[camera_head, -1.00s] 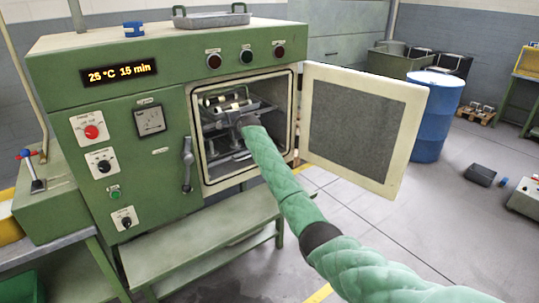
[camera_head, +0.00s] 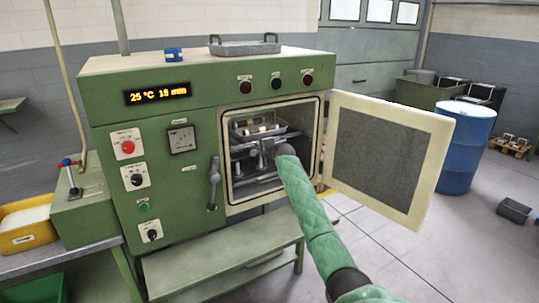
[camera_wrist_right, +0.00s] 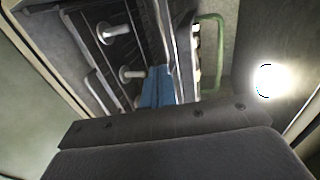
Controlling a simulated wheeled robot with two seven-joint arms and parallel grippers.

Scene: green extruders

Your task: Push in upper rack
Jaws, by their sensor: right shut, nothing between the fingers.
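The green oven (camera_head: 105,185) stands open, and its door (camera_head: 385,155) is swung out to the right. The upper rack (camera_head: 262,131) is inside the chamber, with small pale cylinders on it. In the right wrist view, a dark metal rack surface (camera_wrist_right: 95,60) with pale pegs is close by. My right gripper (camera_head: 270,152) is shut and empty inside the chamber opening, at the front of the rack. Its tips are small and partly hidden in the head view, so I cannot tell whether they touch the rack. My left gripper is not in view.
The oven frame surrounds my right arm closely, with the door to its right. A green bench (camera_head: 215,262) stands below the opening. A blue barrel (camera_head: 466,145) stands beyond the door. The floor at the right front is mostly clear.

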